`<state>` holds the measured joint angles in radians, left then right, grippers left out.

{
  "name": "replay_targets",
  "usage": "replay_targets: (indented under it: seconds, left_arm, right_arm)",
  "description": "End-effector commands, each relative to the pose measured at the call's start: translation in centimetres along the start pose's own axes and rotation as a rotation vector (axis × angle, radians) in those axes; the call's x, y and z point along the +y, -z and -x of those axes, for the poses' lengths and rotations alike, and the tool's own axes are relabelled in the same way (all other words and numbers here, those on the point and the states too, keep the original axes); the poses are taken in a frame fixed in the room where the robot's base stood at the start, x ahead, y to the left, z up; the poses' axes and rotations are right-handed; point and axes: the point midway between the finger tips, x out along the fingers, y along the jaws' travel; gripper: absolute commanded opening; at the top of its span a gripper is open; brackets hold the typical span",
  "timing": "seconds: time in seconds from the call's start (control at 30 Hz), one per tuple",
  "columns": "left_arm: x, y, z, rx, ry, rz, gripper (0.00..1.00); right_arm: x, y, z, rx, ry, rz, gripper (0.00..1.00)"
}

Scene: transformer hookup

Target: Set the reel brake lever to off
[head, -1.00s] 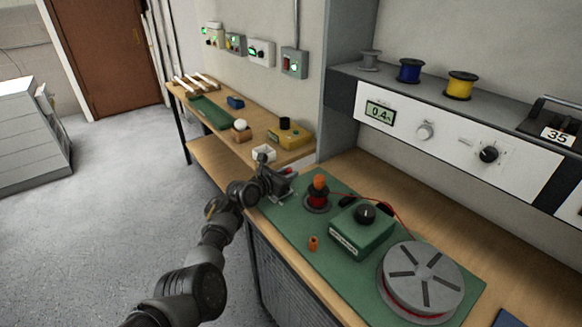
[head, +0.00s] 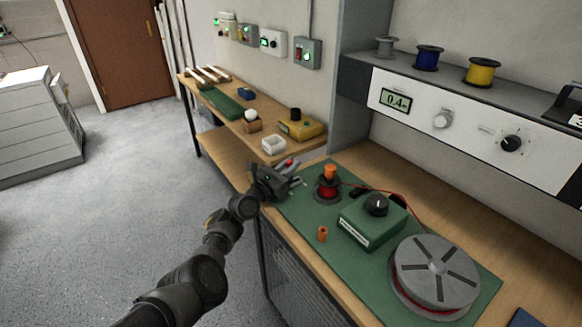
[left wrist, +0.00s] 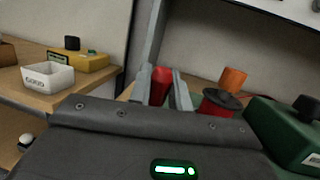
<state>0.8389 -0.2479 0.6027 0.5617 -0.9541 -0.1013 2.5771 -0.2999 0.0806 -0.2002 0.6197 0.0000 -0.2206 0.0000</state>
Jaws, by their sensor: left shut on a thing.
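My left gripper (head: 290,176) is at the left end of the green mat (head: 292,212), at the bench's near corner. It is shut on a red piece (left wrist: 160,88), which stands upright between the two grey fingers in the left wrist view. The red piece also shows as a small red tip (head: 289,163) in the head view. I cannot tell whether it is the brake lever's handle; its base is hidden. A large grey slotted reel (head: 437,270) with red wire lies at the mat's right end. No lever shows clearly on it. My right gripper is not in view.
A small red coil with an orange cap (head: 330,172) stands just right of the gripper. A green box with a black knob (head: 371,222) and a small orange piece (head: 322,234) are further right. A white tray (head: 273,145) and a yellow box (head: 301,129) sit on the back bench.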

Motion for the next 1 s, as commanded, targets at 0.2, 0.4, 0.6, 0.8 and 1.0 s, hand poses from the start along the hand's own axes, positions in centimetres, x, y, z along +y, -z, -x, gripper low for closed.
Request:
replay_targets:
  seconds: [0.2, 0.4, 0.6, 0.8, 1.0]
  left_arm:
    - [0.0, 0.1, 0.0, 0.002, 0.0, 0.001, 0.0]
    - [0.0, 0.1, 0.0, 0.002, 0.0, 0.001, 0.4]
    - [0.0, 0.0, 0.0, 0.002, 0.0, 0.001, 0.4]
    - [0.0, -0.2, 1.0, 0.001, -0.001, 0.001, 0.4]
    - [0.0, -0.2, 4.8, 0.004, -0.003, 0.0, 0.4]
  right_arm:
    - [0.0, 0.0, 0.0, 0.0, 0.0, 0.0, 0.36]
    - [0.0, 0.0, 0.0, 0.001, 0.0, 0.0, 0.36]
    - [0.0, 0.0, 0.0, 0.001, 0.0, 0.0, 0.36]
    - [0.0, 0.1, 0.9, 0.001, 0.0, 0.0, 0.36]
    - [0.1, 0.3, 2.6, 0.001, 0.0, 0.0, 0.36]
